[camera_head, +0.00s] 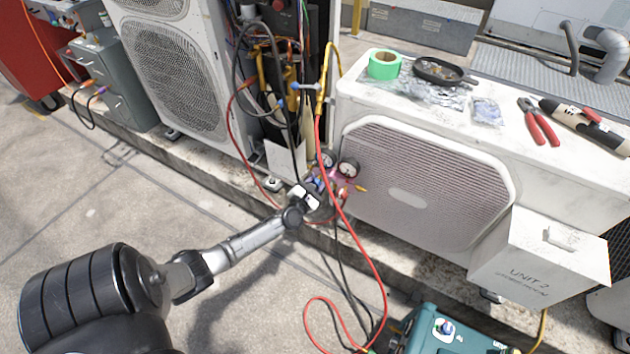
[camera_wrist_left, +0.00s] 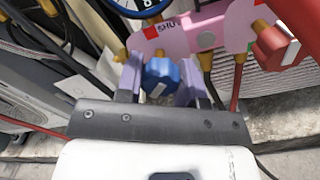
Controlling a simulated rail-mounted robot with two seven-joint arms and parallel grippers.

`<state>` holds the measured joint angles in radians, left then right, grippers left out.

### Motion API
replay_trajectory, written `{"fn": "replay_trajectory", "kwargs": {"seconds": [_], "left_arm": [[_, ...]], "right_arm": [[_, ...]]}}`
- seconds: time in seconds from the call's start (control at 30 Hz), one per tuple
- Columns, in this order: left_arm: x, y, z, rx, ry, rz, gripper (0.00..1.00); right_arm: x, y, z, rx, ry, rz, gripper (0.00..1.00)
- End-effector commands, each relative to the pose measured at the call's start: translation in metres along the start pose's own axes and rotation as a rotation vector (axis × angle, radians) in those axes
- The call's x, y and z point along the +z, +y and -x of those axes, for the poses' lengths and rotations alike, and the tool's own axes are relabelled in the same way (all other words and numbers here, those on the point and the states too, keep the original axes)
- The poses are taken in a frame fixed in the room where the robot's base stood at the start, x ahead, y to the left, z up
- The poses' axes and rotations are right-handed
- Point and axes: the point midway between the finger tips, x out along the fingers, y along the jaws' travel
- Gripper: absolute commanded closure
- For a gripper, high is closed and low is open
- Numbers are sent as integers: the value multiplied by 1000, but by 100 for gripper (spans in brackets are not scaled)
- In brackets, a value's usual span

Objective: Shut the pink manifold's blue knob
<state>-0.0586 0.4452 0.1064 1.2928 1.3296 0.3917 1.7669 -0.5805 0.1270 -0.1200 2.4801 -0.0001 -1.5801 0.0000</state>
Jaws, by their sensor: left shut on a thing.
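The pink manifold (camera_head: 335,184) hangs beside the condensers in the head view, with two gauges on top. In the left wrist view its pink body (camera_wrist_left: 205,32) fills the upper middle, with part of a "SHUT" mark showing. The blue knob (camera_wrist_left: 160,78) sits between the two fingers of my left gripper (camera_wrist_left: 160,82), which is shut on it. A white pointer mark shows on the knob's face. In the head view my left gripper (camera_head: 313,189) reaches the manifold's left side and covers most of the knob. My right gripper is not in view.
A red knob (camera_wrist_left: 278,46) is on the manifold's right. A red hose (camera_head: 373,250) and black hoses hang close by. A white condenser (camera_head: 430,190) stands at right, with green tape (camera_head: 384,64) and pliers (camera_head: 540,122) on top. A teal machine (camera_head: 440,335) stands in front.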

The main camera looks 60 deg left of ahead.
Motion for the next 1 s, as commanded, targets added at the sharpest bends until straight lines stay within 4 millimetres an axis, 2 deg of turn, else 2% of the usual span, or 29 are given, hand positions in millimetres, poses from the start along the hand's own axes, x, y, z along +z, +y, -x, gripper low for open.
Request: {"fn": "replay_trajectory", "kwargs": {"seconds": [1.0], "left_arm": [[2, 1, 0, 0, 1, -964, 89]], "right_arm": [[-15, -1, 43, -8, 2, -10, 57]]}}
